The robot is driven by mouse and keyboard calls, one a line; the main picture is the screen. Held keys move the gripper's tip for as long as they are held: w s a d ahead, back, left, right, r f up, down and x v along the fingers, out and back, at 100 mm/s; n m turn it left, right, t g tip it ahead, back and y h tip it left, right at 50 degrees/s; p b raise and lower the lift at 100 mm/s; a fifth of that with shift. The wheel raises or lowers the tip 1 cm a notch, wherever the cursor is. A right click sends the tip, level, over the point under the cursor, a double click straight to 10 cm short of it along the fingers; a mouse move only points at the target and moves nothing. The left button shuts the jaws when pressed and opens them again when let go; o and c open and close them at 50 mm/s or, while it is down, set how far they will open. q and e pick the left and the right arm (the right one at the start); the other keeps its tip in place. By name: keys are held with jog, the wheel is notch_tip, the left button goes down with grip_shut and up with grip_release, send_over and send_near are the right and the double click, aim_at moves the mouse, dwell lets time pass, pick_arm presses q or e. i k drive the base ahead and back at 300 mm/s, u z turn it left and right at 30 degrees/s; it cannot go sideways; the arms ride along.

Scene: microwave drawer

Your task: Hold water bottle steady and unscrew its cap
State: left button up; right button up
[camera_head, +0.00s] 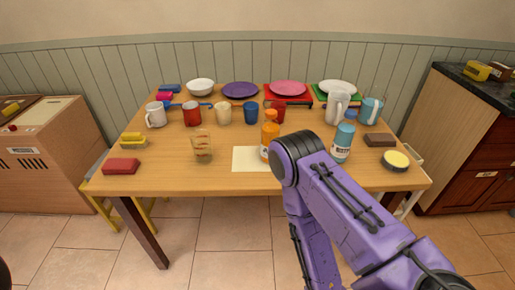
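A blue bottle (342,147) with a pale label stands upright on the wooden table, right of centre, with a blue top (350,115). An orange bottle (268,138) with an orange top stands upright near the table's middle, partly hidden by my purple arm. I cannot tell for sure which of the two is the water bottle. My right arm comes in from the lower right and bends over the front table edge. Neither of my grippers is in view.
A glass jar (202,146) stands front left, and a pale sheet (245,158) lies front centre. Several mugs, a white pitcher (337,106) and plates fill the middle and back. Sponges lie at the left; a round yellow-topped item (396,159) lies right.

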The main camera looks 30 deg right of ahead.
aim_at(345, 130)
jog(key=u, duration=0.15)
jog(key=k, duration=1)
jog(key=z, duration=1.1)
